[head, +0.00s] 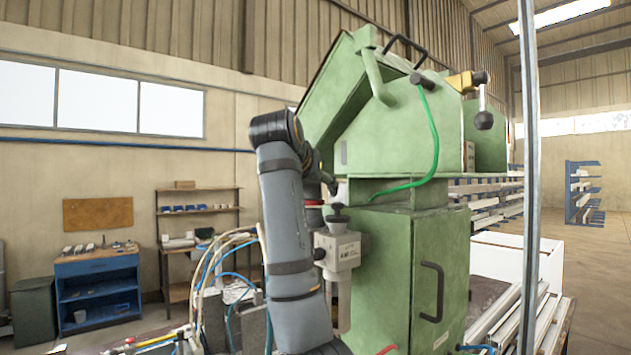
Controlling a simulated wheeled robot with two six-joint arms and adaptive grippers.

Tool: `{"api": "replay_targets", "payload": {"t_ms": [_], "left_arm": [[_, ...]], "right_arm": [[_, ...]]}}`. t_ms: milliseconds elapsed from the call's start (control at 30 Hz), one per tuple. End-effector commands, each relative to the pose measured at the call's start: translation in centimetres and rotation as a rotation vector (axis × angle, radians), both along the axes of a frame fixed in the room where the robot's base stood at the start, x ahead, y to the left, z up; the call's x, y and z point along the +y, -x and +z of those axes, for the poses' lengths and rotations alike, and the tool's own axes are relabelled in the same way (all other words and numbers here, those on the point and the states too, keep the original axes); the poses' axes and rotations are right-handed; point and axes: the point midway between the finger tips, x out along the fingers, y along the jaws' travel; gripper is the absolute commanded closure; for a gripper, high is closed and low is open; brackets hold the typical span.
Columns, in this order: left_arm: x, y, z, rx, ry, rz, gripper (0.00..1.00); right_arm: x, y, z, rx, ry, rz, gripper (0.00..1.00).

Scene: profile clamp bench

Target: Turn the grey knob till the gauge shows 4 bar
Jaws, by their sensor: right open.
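The grey knob (337,217) sits on top of a pale regulator block (338,250) at the left side of the green machine. A small dark round part shows at the block's left side; I cannot tell if it is the gauge. No gauge face or reading is legible. My right arm rises in front, partly covering the area left of the block. My right gripper (329,184) is open, mostly hidden behind the arm's wrist, and shows small and dark a little above the knob. I see no contact with the knob. My left gripper is not in view.
The green machine (440,270) fills the centre, with a dark door handle and a green hose (433,135). Cables and hoses (212,265) loop left of my arm. A metal post (530,180) stands at right. A blue cabinet (97,285) stands far left.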

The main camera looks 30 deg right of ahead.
Motion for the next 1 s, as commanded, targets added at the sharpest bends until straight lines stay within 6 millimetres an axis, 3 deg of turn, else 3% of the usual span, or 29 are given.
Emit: {"api": "replay_targets", "payload": {"t_ms": [33, 133, 333, 500, 733, 1000], "left_arm": [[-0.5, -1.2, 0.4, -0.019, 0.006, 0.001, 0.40], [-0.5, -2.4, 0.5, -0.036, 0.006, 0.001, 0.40], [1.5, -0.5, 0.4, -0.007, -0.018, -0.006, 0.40], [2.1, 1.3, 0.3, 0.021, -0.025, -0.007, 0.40], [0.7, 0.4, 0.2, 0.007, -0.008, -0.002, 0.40], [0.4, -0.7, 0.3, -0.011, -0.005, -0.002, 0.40]], "right_arm": [[-0.2, -0.1, 0.1, -0.001, 0.000, 0.000, 0.37], [-0.4, -0.3, -0.1, -0.003, -0.001, 0.001, 0.37], [-0.3, -0.3, -0.2, -0.003, -0.001, 0.001, 0.38], [-0.3, -0.3, -0.2, -0.002, 0.000, 0.001, 0.61], [-0.4, -0.3, -0.2, -0.002, 0.000, 0.001, 0.92], [-0.3, -0.3, -0.2, -0.001, -0.001, 0.004, 0.93]]}}
